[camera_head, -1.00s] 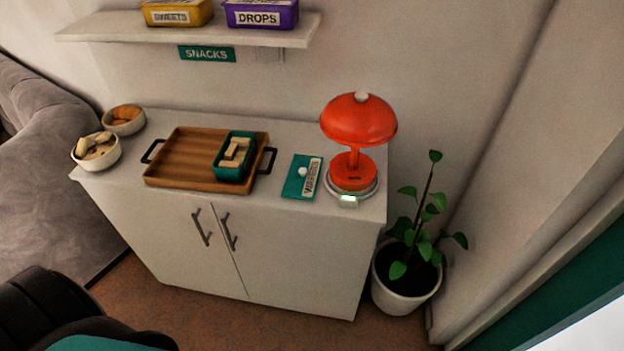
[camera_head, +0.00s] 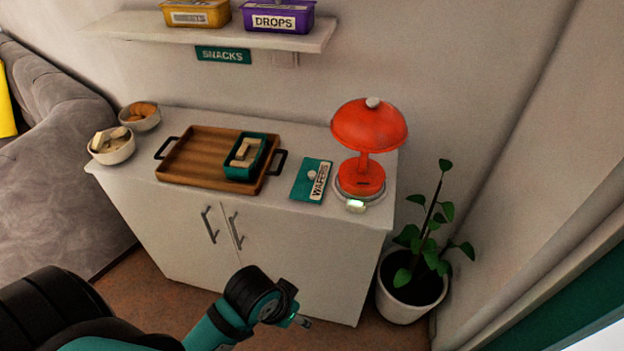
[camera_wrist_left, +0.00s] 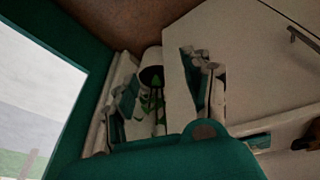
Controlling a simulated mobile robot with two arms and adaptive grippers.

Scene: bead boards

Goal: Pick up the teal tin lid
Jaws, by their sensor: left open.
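The teal tin lid (camera_head: 303,187) lies flat on the white cabinet top, between the wooden tray and the red lamp. It has a pale round knob and a white label reading WAFERS. The teal tin (camera_head: 246,173), holding pale wafers, stands at the right end of the wooden tray (camera_head: 195,160). My left gripper (camera_head: 300,320) is in front of the cabinet doors, low and well apart from the lid. In the left wrist view its open fingers (camera_wrist_left: 166,88) are spread with nothing held between them. My right gripper is out of view.
A red lamp (camera_head: 370,128) stands on a round base right of the lid. Two snack bowls (camera_head: 112,152) sit at the cabinet's left end. A shelf (camera_head: 200,32) with yellow and purple tins hangs above. A potted plant (camera_head: 412,290) stands right of the cabinet.

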